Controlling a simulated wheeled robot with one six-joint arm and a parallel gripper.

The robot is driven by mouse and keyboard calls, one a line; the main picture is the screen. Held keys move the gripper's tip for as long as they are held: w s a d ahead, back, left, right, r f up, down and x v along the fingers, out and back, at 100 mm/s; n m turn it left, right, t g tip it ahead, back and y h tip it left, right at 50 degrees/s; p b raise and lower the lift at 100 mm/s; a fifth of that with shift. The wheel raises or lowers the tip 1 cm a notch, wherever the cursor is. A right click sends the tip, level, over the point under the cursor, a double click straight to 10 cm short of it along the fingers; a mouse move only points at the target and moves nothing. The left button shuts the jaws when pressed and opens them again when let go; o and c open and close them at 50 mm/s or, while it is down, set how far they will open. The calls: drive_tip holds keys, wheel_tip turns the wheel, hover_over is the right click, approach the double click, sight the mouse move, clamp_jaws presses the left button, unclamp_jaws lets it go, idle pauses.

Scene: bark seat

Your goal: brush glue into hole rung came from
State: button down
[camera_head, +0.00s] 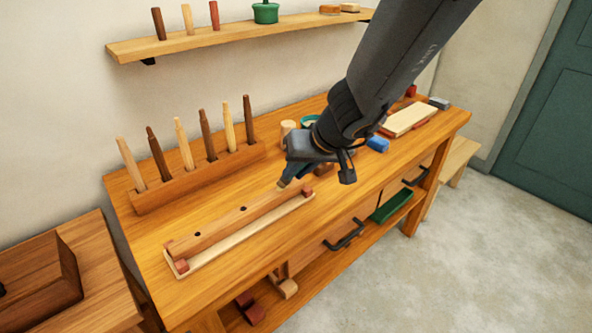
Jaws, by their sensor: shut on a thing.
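A brown wooden bar (222,226) with dark round holes lies on a pale board (240,232) on the bench. One hole (243,208) is near the middle and another (198,234) lies further left. Small red-brown blocks sit at the bar's ends, one at the left (181,266). My gripper (287,180) is over the bar's right end, pointing down. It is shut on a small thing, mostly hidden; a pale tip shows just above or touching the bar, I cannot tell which. Any hole under the tip is hidden. Several rungs (184,145) stand upright in a wooden rack (200,175) behind.
A pale cylinder (288,128), a teal round item (309,121), a blue block (377,145) and a pale board (409,119) lie behind or right of my arm. A wall shelf (230,38) hangs above. The bench's front left is clear.

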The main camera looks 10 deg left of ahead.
drive_tip(key=shift+r+p, duration=3)
drive_tip(key=shift+r, duration=0.5)
